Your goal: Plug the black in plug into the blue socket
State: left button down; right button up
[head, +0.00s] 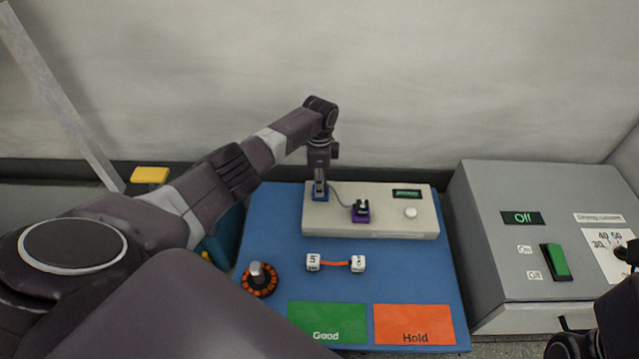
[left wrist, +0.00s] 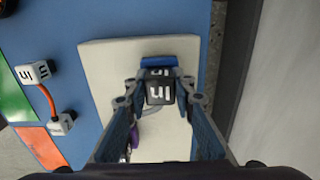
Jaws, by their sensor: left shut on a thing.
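My left gripper (head: 319,183) is over the left end of the pale test box, pointing down at the blue socket (head: 319,195). In the left wrist view its fingers (left wrist: 159,100) are shut on the black in plug (left wrist: 159,93), which has white lettering on it. The blue socket (left wrist: 177,61) shows just beyond the plug in that view. The plug is right at the socket; I cannot tell whether it is seated. A grey cable runs from it towards the purple socket (head: 361,217), where another dark plug sits.
Two white cubes (head: 313,262) joined by an orange cable lie on the blue mat (head: 285,225). An orange-black hub motor (head: 259,280) stands left. Green Good (head: 327,317) and orange Hold (head: 415,320) pads lie in front. A grey switch box (head: 500,250) stands right.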

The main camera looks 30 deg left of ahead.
pick_arm(q)
jog(key=shift+s+f, duration=0.1)
jog(key=shift+f, duration=0.1)
jog(key=c, duration=1.5)
grip_release()
jog(key=shift+c, duration=0.2)
notch_tip(320, 180, up, 12)
